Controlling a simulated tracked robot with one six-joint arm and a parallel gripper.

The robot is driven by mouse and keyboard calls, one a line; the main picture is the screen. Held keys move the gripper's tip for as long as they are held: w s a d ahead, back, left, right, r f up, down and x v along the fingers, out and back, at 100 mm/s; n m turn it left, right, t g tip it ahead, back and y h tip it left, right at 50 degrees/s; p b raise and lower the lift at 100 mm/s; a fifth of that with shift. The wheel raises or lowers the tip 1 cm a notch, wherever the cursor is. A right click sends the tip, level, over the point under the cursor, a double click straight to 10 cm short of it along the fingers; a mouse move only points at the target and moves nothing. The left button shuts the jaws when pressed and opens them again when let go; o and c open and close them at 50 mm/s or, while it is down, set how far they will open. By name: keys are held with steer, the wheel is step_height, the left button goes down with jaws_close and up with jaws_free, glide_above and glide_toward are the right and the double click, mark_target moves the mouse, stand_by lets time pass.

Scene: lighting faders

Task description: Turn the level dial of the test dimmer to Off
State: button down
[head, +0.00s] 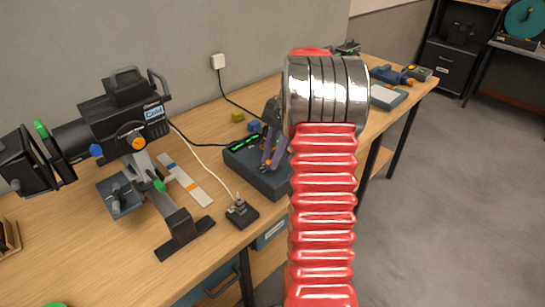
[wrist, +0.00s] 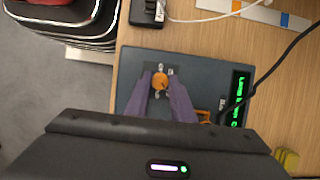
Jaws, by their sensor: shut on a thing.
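The test dimmer is a dark blue-grey box (head: 265,179) on the bench, left of my red arm in the head view. In the wrist view its body (wrist: 215,70) fills the middle, with a green lit display (wrist: 240,95) on the right side. The level dial is an orange knob (wrist: 160,80) on a dark plate with small pale marks around it. My gripper (wrist: 160,84) has purple fingers and is shut on the dial, one finger on each side. In the head view my gripper (head: 268,160) is over the dimmer and partly hidden by my arm. The dial's exact setting is too small to read.
A black stage light (head: 110,125) on a stand is at the left of the bench. A small black block (head: 241,212) with a white cable is near the front edge. A black cable runs from a wall socket (head: 218,62). Tools (head: 390,75) lie at the far right end.

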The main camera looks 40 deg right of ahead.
steer(key=n, duration=0.2)
steer(key=n+g, duration=0.1)
steer(key=n, duration=0.1)
steer(key=n+g+h, duration=0.1)
steer(key=n, duration=0.1)
steer(key=shift+w+n, duration=0.3)
steer(key=n, duration=0.1)
steer(key=n+g, duration=0.1)
steer(key=n, duration=0.1)
steer(key=shift+w+a+n+h, duration=0.1)
steer(key=shift+a+n+h, duration=0.05)
steer(key=shift+n+h, duration=0.2)
steer(key=n+g+h, duration=0.1)
steer(key=n, duration=0.2)
steer(key=shift+a+n, duration=0.15)
steer(key=shift+n, duration=0.1)
steer(key=n+h, duration=0.2)
steer(key=n, duration=0.1)
steer(key=shift+w+a+n, duration=0.1)
steer(key=shift+n, duration=0.2)
steer(key=n+h, duration=0.1)
steer(key=n, duration=0.2)
steer(key=shift+a+n, duration=0.15)
steer(key=shift+n, duration=0.15)
steer(key=n+h, duration=0.1)
steer(key=n, duration=0.2)
steer(key=n+t+h, duration=0.1)
steer(key=n, duration=0.2)
steer(key=shift+a, duration=0.15)
